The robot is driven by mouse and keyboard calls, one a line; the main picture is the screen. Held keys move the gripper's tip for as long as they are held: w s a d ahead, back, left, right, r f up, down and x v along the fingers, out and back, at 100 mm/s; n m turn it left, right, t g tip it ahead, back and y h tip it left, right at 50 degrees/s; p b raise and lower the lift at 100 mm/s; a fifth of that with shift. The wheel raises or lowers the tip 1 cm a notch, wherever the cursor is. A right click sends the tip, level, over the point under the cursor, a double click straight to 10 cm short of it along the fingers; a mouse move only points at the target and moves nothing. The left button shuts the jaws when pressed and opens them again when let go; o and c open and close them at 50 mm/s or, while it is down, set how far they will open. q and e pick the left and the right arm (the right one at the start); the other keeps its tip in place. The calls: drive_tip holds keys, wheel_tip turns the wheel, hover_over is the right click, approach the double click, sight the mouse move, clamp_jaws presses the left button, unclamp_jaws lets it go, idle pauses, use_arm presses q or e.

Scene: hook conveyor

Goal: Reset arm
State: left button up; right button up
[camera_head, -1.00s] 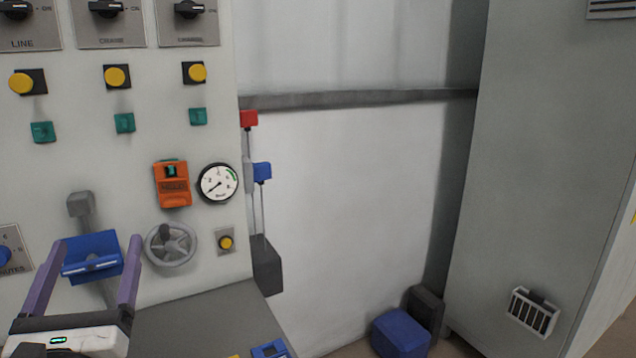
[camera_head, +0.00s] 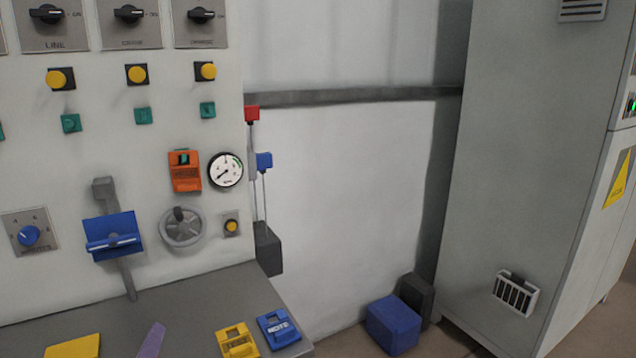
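One purple fingertip (camera_head: 151,341), which I take to be part of my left gripper, pokes up at the bottom edge over the grey desk (camera_head: 197,302). The rest of that gripper is below the picture, so its opening cannot be seen. It is below and apart from the blue lever handle (camera_head: 112,236) on the panel. No object shows at the fingertip. My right gripper is not in view.
The white control panel (camera_head: 75,151) has knobs, yellow buttons, a gauge (camera_head: 225,170) and a grey handwheel (camera_head: 181,227). Yellow and blue devices (camera_head: 237,341) lie on the desk. Right are a blue box (camera_head: 394,325) and grey cabinet (camera_head: 535,150). Floor between is partly clear.

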use_arm(q)
drive_tip(key=s+d+f+n+g+h, duration=0.25)
drive_tip(key=s+d+f+n, duration=0.25)
drive_tip(key=s+f+n, duration=0.3)
drive_tip(key=s+d+f+n+g+h, duration=0.25)
drive_tip(key=s+d+f+n, duration=0.4)
drive_tip(key=f, duration=0.45)
drive_tip(key=s+d+f+n+g+h, duration=0.1)
drive_tip(key=s+d+f+n+g, duration=0.25)
drive_tip(key=s+f+n, duration=0.45)
wheel_tip(320, 180, down, 8)
drive_tip(key=w+d+t+b, duration=0.1)
drive_tip(key=w+d+b, duration=0.1)
drive_tip(key=b, duration=0.7)
drive_tip(key=shift+w, duration=0.15)
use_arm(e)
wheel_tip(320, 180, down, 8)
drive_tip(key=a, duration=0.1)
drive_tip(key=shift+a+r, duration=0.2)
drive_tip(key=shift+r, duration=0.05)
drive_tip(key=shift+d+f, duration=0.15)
